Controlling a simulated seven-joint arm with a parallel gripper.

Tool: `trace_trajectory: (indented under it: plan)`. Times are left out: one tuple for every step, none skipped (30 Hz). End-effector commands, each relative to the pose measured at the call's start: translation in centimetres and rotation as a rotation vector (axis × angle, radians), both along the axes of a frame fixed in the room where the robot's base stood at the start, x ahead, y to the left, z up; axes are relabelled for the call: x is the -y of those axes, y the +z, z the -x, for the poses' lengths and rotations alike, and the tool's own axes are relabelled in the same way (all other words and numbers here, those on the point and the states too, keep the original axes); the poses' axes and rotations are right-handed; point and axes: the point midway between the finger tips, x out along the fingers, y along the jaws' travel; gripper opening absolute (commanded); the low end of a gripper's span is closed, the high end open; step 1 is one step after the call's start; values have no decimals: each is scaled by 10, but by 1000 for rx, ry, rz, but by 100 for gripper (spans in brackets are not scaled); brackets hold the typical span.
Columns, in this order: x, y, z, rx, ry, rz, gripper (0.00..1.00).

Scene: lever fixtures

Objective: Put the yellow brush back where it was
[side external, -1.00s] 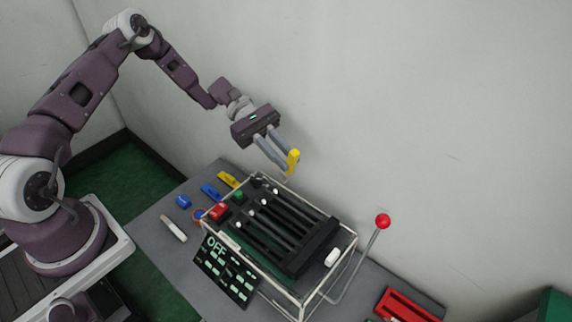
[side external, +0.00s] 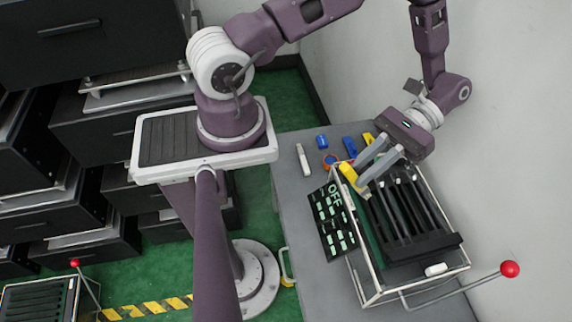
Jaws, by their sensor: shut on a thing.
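The yellow brush (side external: 349,176) is held at the fingertips of my gripper (side external: 357,174), which is shut on it. In the side view the gripper reaches down and left over the left end of the lever fixture (side external: 408,210), near the top of the OFF panel (side external: 334,222). I cannot tell whether the brush touches the fixture. Another yellow object (side external: 369,138) lies on the grey table (side external: 300,205) behind the fingers and is partly hidden.
The table's left front is clear.

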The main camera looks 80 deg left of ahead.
Motion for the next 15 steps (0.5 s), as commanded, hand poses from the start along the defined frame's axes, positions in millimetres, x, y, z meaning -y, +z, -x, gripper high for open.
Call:
trace_trajectory:
  plan:
    - [-9, 1, 15, 15, -123, -6, 0]
    - [-17, 2, 24, 25, -202, -8, 0]
    - [-28, 3, 34, 39, -311, -9, 0]
    - [-37, 4, 40, 52, -393, -10, 0]
    - [-47, 5, 45, 63, -475, -9, 0]
    - [-60, 7, 50, 79, -581, -8, 0]
    - [-70, 8, 53, 92, -661, -4, 0]
    - [-79, 10, 54, 104, -740, -2, 0]
    - [-92, 13, 54, 120, -845, 5, 0]
    - [-102, 15, 53, 132, -923, 10, 0]
    - [-111, 18, 50, 144, -1002, 17, 0]
    - [-123, 22, 46, 160, -1106, 27, 0]
    - [-131, 25, 41, 172, -1185, 36, 0]
    - [-139, 28, 35, 184, -1263, 45, 0]
    - [-148, 32, 26, 200, -1367, 61, 0]
